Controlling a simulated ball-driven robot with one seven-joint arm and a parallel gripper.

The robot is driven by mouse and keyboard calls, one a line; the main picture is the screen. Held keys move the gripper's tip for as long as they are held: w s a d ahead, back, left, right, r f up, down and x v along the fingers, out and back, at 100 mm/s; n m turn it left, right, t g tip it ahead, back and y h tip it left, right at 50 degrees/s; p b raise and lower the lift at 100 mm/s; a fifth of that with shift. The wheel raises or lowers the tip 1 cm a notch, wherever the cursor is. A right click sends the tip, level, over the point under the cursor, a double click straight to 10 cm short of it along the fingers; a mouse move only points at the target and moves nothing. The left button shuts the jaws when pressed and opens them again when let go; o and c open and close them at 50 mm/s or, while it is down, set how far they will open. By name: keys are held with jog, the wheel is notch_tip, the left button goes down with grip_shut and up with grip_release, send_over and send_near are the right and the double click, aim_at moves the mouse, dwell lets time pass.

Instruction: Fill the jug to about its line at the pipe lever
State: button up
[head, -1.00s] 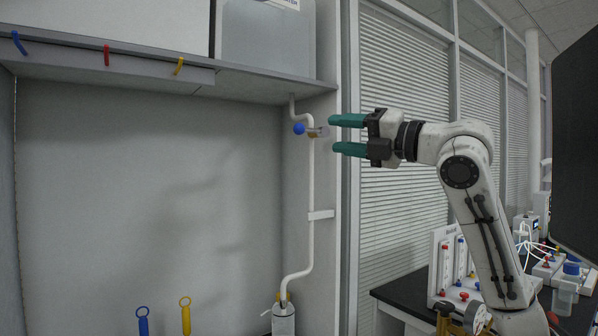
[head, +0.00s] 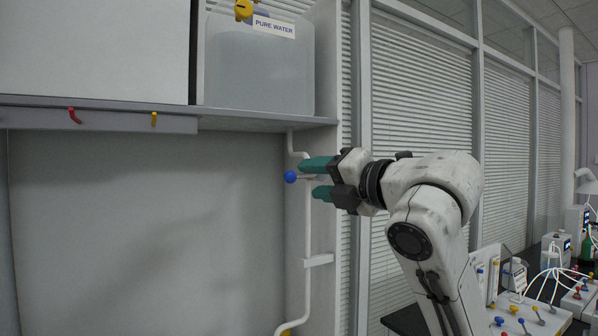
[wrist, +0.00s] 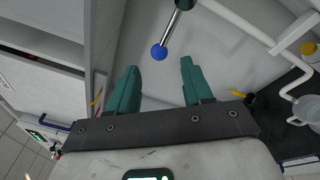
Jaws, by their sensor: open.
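The pipe lever has a metal rod and a blue ball end (head: 291,177) and sticks out from the white pipe (head: 308,235) under the shelf. In the wrist view the blue ball (wrist: 158,53) lies just beyond and between the tips of my gripper (wrist: 160,66). The jaws are open with nothing clamped, and the green fingers of my gripper (head: 309,178) reach to the lever in the head view. I cannot tell if they touch it. The jug is outside the head view. A pale round vessel (wrist: 310,112) at the wrist view's right edge may be it; its line and level do not show.
A clear tank (head: 255,70) labelled pure water stands on the shelf (head: 260,122) above the lever. A bracket (head: 319,260) holds the pipe lower down. Lab equipment with coloured levers (head: 515,315) stands at lower right. The grey wall at left is clear.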

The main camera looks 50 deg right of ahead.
aim_at(295, 176)
jog(key=w, duration=0.2)
jog(key=w+p, duration=0.1)
jog(key=w, duration=0.2)
jog(key=w+p, duration=0.1)
jog(key=w, duration=0.1)
jog(key=shift+w+d, duration=0.3)
jog(key=shift+w, duration=0.1)
jog(key=shift+r, duration=0.1)
grip_shut()
